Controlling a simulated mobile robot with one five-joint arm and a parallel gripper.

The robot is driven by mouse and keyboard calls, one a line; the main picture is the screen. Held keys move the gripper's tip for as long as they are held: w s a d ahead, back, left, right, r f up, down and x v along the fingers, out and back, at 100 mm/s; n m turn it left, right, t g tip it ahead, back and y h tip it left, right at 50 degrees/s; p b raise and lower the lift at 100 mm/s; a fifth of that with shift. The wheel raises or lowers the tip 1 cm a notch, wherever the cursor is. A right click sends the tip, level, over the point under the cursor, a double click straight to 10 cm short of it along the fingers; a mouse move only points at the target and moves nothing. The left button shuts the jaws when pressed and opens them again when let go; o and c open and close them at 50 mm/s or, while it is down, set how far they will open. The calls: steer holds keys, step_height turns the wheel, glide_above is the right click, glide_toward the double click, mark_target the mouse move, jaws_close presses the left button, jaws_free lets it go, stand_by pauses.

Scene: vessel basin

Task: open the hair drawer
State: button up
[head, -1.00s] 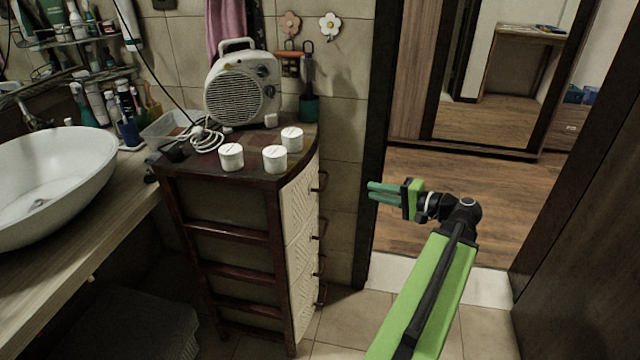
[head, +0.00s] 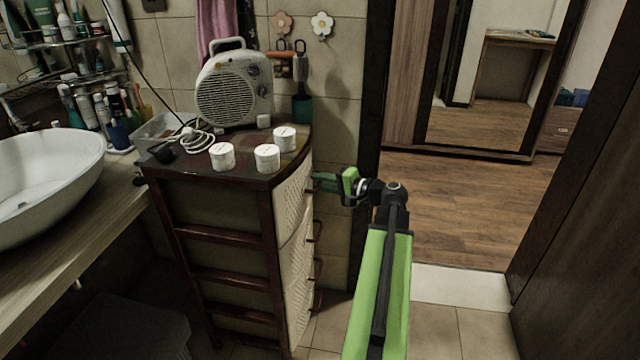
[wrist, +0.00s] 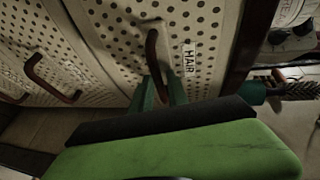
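The hair drawer is the top drawer (head: 293,207) of the dark wooden cabinet, with a pale perforated front. It looks closed. In the wrist view its white HAIR label (wrist: 189,58) is beside a curved brown handle (wrist: 152,48). My gripper (head: 318,182) is at this drawer's front, at handle height, coming in from the right. In the wrist view my two green fingers (wrist: 161,90) stand apart, with the handle's near end between them. Whether they touch the handle is hard to tell. The handle is partly hidden by my gripper in the head view.
More drawers with brown handles (head: 317,232) lie below. White jars (head: 267,157) and a fan heater (head: 228,90) stand on the cabinet top (head: 205,170). A sink (head: 45,180) is at left. The doorway (head: 450,200) and open floor are at right.

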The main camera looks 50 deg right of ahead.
jaws_close()
stand_by(1.4)
